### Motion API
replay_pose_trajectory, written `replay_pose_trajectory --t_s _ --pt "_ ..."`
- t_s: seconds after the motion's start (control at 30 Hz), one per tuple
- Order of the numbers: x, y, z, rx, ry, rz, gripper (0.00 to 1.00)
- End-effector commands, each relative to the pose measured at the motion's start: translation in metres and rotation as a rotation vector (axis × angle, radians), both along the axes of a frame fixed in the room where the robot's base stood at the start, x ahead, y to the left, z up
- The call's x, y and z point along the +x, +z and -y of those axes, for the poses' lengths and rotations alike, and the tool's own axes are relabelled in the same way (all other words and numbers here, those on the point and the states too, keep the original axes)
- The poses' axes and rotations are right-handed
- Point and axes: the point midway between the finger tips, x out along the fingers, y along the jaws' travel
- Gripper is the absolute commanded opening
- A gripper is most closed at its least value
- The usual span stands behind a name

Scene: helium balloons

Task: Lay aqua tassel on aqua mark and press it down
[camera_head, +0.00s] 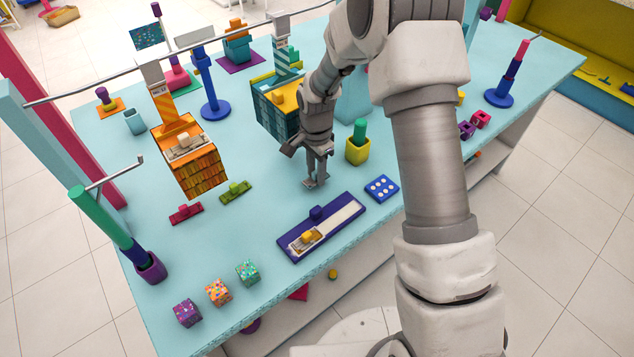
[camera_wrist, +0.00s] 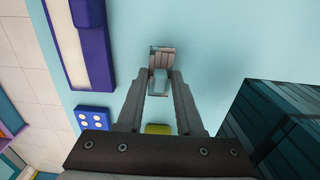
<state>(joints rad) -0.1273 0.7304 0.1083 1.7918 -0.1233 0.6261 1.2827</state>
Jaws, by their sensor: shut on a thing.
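My gripper (camera_head: 315,184) points down close above the light-blue table, right of the green bar and behind the navy tray. In the wrist view its two fingers (camera_wrist: 159,78) are closed around the pale aqua-grey knob of a small piece with a streaked grey-brown plate, which looks like the aqua tassel (camera_wrist: 161,50). The fingers hide part of it. I cannot tell whether its plate touches the table. I cannot make out an aqua mark in either view.
A navy tray (camera_head: 285,250) with a pale strip lies in front, beside a blue dotted block (camera_head: 381,188). A yellow cup (camera_head: 357,152) stands just right of my gripper; a teal box (camera_head: 268,112) stands behind it. A green bar (camera_head: 235,192) and red bar (camera_head: 185,213) lie left.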

Motion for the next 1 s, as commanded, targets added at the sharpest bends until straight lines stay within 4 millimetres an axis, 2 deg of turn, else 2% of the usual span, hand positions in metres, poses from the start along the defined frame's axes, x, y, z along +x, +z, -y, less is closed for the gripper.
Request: replay_pose_trajectory --t_s 0.43,0.8,0.87,1.0 --pt "0.0 0.033 0.0 0.0 0.0 0.001 0.0" --pt "0.0 0.037 0.0 0.0 0.0 0.0 0.0" --pt "-0.002 0.039 0.002 0.0 0.0 0.0 0.0" --pt "-0.018 0.054 0.015 -0.001 0.003 0.0 0.0"
